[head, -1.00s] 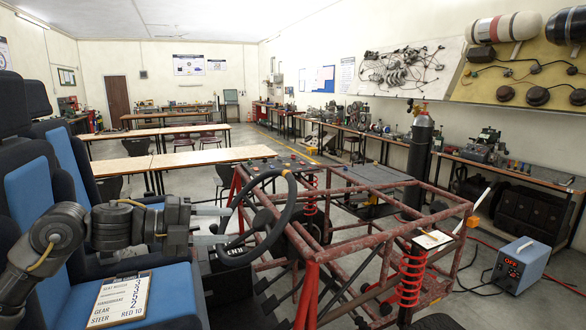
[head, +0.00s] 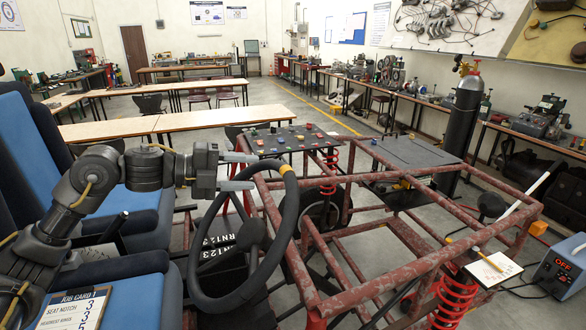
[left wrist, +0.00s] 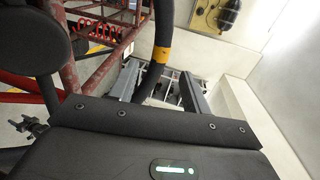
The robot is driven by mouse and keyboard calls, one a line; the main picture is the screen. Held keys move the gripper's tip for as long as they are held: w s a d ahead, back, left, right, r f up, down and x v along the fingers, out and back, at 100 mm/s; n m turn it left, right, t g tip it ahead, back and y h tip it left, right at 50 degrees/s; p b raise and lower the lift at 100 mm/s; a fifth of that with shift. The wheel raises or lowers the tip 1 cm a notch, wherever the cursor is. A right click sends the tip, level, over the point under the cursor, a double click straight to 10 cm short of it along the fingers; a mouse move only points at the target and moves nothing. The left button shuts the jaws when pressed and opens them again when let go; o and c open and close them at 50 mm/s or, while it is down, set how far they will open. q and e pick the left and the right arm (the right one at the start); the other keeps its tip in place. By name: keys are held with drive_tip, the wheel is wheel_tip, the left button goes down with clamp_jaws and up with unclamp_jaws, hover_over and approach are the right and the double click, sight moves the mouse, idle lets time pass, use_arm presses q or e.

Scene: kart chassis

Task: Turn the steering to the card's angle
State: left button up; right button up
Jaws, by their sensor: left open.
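The black steering wheel (head: 208,302) stands tilted at the chassis's near left. A yellow band (head: 286,169) marks its upper rim. My left gripper (head: 246,171) is open, its two fingers pointing right toward the rim beside this band. In the left wrist view, the rim with its yellow band (left wrist: 161,54) shows between the spread fingers (left wrist: 160,85); I cannot tell whether they touch it. The job card (head: 72,312) lies on the blue seat, its lower lines cut off by the frame. A pale dial card (head: 494,270) with a yellow pointer (head: 483,257) sits at the chassis's front right. My right gripper is out of view.
The red tube chassis frame (head: 413,268) fills the middle and right. A panel with coloured knobs (head: 290,140) lies behind the wheel. The blue seat (head: 115,225) is below my left arm. A dark gas cylinder (head: 464,125) and a blue power box (head: 560,268) stand at the right.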

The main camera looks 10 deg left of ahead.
sight(278, 173)
use_arm(q)
drive_tip(key=p+x, duration=0.3)
drive_tip(key=x, duration=0.6)
drive_tip(key=shift+w+d+p, duration=0.1)
drive_tip(key=shift+w+p, duration=0.2)
drive_tip(key=shift+w, duration=0.05)
drive_tip(key=shift+w+d+f, duration=0.1)
drive_tip(key=shift+w+d, duration=0.1)
drive_tip(key=shift+d, duration=0.15)
drive_tip(key=shift+w+d+f, duration=0.25)
drive_tip(key=shift+w+d, duration=0.05)
drive_tip(key=shift+w, duration=0.05)
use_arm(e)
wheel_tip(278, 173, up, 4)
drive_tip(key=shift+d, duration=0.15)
use_arm(q)
drive_tip(key=shift+s, duration=0.1)
drive_tip(key=shift+c, duration=0.2)
clamp_jaws()
